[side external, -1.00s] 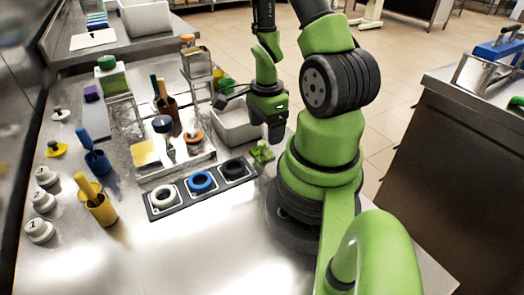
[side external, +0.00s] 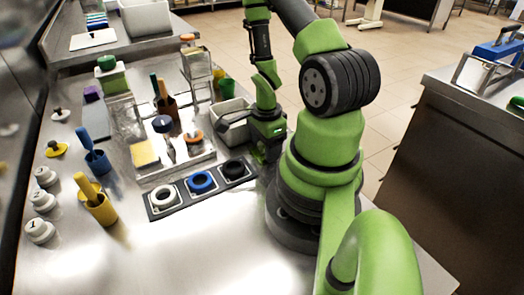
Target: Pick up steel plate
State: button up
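My gripper (side external: 262,150) is low over the table, right of the white bin and just beyond the dark strip with the rings. Its fingers are small and dark here, and I cannot tell if they are open or shut or touch anything. I cannot single out the steel plate with certainty. A shiny metal tray (side external: 178,168) lies mid-table with several items on it, and a clear or metallic upright panel (side external: 126,122) stands at its left. Both are apart from my gripper.
A dark strip (side external: 222,184) holds white, blue and black rings. A white bin (side external: 232,133) stands left of my gripper. A yellow cup (side external: 102,210), a blue cup (side external: 97,162) and white numbered knobs (side external: 40,230) stand at left. The front table surface is clear.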

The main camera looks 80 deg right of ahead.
jog(key=shift+c, duration=0.9)
jog(key=shift+r, duration=0.15)
notch_tip(320, 180, up, 9)
jog(key=shift+r, duration=0.1)
jog(key=w+d+r, duration=0.2)
jog(key=w+d, duration=0.6)
jog(key=w, duration=0.1)
jog(key=shift+w+a+f, duration=0.1)
jog(key=shift+f, duration=5.05)
notch_tip(320, 180, up, 8)
